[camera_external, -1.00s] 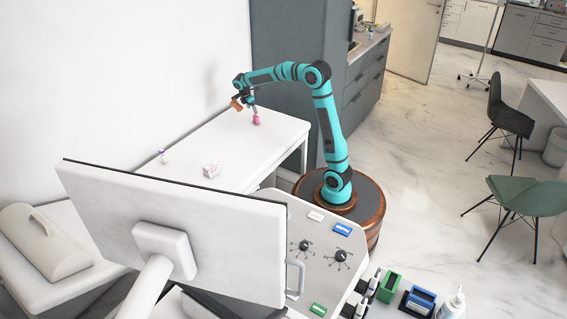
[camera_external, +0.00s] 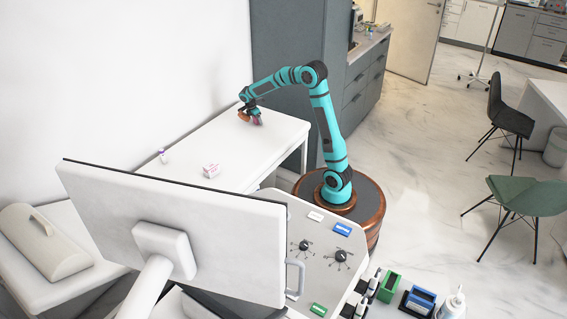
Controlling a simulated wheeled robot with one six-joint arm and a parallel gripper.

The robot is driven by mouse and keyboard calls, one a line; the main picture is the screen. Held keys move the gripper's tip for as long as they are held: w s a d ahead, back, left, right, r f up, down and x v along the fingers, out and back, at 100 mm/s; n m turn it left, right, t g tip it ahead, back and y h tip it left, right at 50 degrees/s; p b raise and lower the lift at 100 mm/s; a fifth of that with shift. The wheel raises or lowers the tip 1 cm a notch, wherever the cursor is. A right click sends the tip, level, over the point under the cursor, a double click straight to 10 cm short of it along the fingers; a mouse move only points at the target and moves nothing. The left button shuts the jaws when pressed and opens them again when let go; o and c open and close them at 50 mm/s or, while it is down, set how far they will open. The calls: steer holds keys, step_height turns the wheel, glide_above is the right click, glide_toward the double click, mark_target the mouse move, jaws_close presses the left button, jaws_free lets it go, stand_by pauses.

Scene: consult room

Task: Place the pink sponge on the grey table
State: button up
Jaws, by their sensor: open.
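The pink sponge (camera_external: 258,122) is a small pink piece at the far end of the long white table (camera_external: 215,143). It is partly covered by my gripper. My gripper (camera_external: 251,118) is open and low over that table, right at the sponge. The view is too small to tell whether the fingers are around the sponge or beside it. I cannot tell for sure which surface is the grey table.
A small pink-and-white box (camera_external: 211,170) and a small bottle (camera_external: 163,156) stand on the white table. A large monitor (camera_external: 200,225) blocks part of the near view. A grey cabinet (camera_external: 285,70) stands behind the arm. The white table's middle is mostly clear.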

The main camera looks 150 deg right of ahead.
steer(key=c, duration=1.1)
step_height(320, 180, up, 10)
steer(key=shift+f, duration=0.1)
steer(key=shift+w, duration=0.15)
steer(key=w+d+f+m, duration=0.1)
steer(key=w+d, duration=0.1)
steer(key=w, duration=3.4)
steer(key=w+a+f, duration=0.1)
steer(key=w+a, duration=0.4)
steer(key=w, duration=0.5)
steer(key=w+a+f+m, duration=0.1)
steer(key=w+a, duration=0.4)
steer(key=w, duration=0.6)
steer(key=w+a+f+m, duration=0.1)
steer(key=w+a+f, duration=0.1)
steer(key=w+a, duration=0.4)
steer(key=shift+w+t+y, duration=0.3)
steer(key=shift+w+y, duration=0.1)
steer(key=shift+w, duration=2.2)
steer(key=shift+d, duration=0.1)
